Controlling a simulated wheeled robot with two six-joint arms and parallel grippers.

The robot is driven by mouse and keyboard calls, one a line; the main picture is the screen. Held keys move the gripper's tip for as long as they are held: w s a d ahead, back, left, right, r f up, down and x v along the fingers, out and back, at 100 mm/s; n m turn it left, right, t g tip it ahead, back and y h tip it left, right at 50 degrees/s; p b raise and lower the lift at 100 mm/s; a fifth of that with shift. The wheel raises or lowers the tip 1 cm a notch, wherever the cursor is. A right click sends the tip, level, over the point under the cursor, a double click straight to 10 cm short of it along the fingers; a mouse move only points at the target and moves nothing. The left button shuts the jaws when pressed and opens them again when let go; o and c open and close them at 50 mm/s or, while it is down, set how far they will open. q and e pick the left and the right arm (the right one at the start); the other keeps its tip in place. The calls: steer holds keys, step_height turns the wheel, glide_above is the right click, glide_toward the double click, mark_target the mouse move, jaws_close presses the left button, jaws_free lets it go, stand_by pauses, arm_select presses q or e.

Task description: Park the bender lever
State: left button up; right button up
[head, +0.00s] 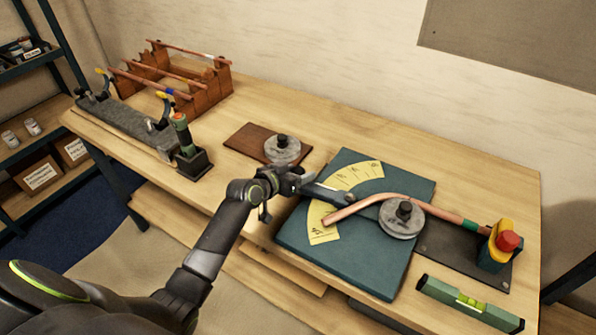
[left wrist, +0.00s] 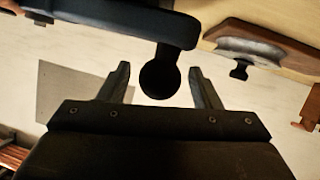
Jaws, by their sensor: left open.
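The bender has a blue-green base plate (head: 385,272) with a yellow angle scale (head: 322,232) and a grey round former (head: 402,222). A bent copper tube (head: 350,212) lies along the former. The dark bender lever (head: 328,193) reaches over the plate toward my left gripper (head: 296,184). In the left wrist view, my left gripper (left wrist: 160,76) is open, with a finger on each side of a round black knob (left wrist: 160,82). My right gripper is out of view.
A red emergency button (head: 508,240) and a green level (head: 468,303) are at the right. A spare former (head: 282,149) lies on a brown board behind my gripper. A green-and-orange tool (head: 182,132) stands at left, before the wooden tube rack (head: 205,95).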

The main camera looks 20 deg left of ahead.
arm_select(q)
steer(key=shift+w+d+f, duration=0.1)
steer(key=shift+w, duration=0.1)
steer(key=shift+c, duration=0.4)
jaws_close()
